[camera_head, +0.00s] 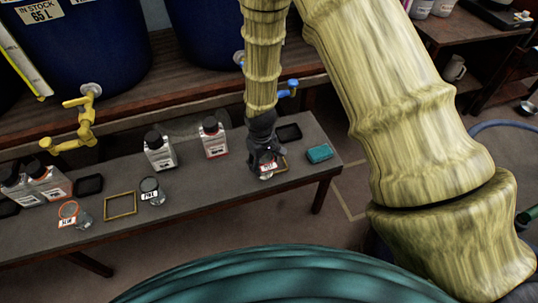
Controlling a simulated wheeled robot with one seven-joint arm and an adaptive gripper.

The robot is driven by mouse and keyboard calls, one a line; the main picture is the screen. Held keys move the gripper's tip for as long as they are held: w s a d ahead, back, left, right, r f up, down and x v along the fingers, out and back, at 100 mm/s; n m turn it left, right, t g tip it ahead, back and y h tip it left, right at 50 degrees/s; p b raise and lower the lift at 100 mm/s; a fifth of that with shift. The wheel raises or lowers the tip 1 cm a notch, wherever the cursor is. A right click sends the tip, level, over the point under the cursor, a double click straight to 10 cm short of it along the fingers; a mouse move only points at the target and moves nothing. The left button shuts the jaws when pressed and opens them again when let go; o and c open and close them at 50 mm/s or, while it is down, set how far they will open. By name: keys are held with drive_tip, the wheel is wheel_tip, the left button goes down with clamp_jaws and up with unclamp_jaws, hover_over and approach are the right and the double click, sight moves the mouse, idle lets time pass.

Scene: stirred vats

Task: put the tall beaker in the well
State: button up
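My gripper (266,158) is dark and points down at the right part of the grey bench. Its fingers are around or right above a small clear vessel with a white, red-marked label (266,169). The fingers hide most of this vessel, so I cannot tell whether they grip it or whether it is the tall beaker. A yellowish square frame (283,167) shows partly behind it. A second such frame (120,216), empty, lies further left, between a clear beaker with a dark rim (152,193) and one with an orange rim (82,218). Which marks the well is unclear.
White bottles with black caps (160,152) (215,140) stand along the back. Black trays (89,185) (288,132) and a teal block (319,153) lie on the bench. Yellow (75,138) and blue (289,88) taps jut out from the blue vats behind.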

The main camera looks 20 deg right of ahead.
drive_tip(key=w+d, duration=0.1)
drive_tip(key=w, duration=0.1)
drive_tip(key=w+d, duration=0.3)
drive_tip(key=shift+w+f, duration=0.35)
drive_tip(key=shift+f, duration=1.7)
drive_tip(key=shift+f, duration=0.15)
drive_tip(key=o, duration=1)
drive_tip(key=shift+o, duration=0.2)
drive_tip(key=shift+a, duration=0.1)
wheel_tip(320, 180, up, 12)
drive_tip(key=shift+a, duration=0.1)
